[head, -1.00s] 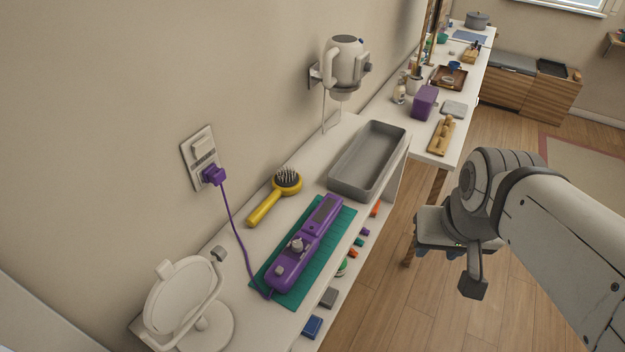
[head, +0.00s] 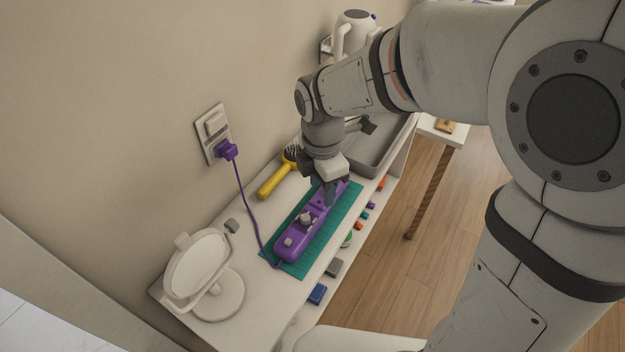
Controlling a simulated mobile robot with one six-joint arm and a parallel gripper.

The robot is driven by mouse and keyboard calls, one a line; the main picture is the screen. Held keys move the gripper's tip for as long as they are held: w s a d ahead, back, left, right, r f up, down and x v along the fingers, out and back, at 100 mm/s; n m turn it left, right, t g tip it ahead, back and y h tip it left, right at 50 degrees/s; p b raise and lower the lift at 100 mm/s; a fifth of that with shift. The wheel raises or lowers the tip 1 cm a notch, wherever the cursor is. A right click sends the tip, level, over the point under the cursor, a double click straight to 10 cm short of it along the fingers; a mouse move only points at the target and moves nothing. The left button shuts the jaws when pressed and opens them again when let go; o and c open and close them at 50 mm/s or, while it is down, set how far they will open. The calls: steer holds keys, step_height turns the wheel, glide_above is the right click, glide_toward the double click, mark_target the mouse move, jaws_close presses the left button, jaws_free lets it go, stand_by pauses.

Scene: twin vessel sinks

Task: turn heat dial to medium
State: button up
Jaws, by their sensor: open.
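A purple hair straightener (head: 289,246) lies on a green mat (head: 330,239) on the white shelf. A grey dial (head: 305,220) sits on its upper face, with another pale knob shape close by; I cannot read any heat mark. My gripper (head: 325,192) points down over the far part of the purple body, just beyond the dial. Its jaws are open with nothing seen between them.
A purple cord runs from the straightener to a wall plug (head: 227,150). A yellow brush (head: 272,184) lies to the left of my gripper. A round mirror (head: 196,265) stands at the near end. A grey tray (head: 375,160) is behind my wrist.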

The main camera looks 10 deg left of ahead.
mark_target(305, 217)
steer(key=a+n, duration=0.1)
steer(key=a+f+n, duration=0.1)
steer(key=a+n, duration=0.1)
steer(key=shift+s+a+f, duration=0.1)
steer(key=shift+s+f, duration=0.05)
steer(key=shift+a+f+n, duration=0.2)
steer(key=shift+a+n, duration=0.1)
steer(key=shift+n, duration=0.1)
steer(key=shift+s+a+f, duration=0.1)
steer(key=shift+f, duration=0.2)
steer(key=f, duration=0.3)
steer(key=f+p, duration=0.1)
steer(key=f, duration=0.3)
steer(key=shift+s+d+f+p, duration=0.1)
steer(key=shift+d+p, duration=0.1)
steer(key=shift+p, duration=0.1)
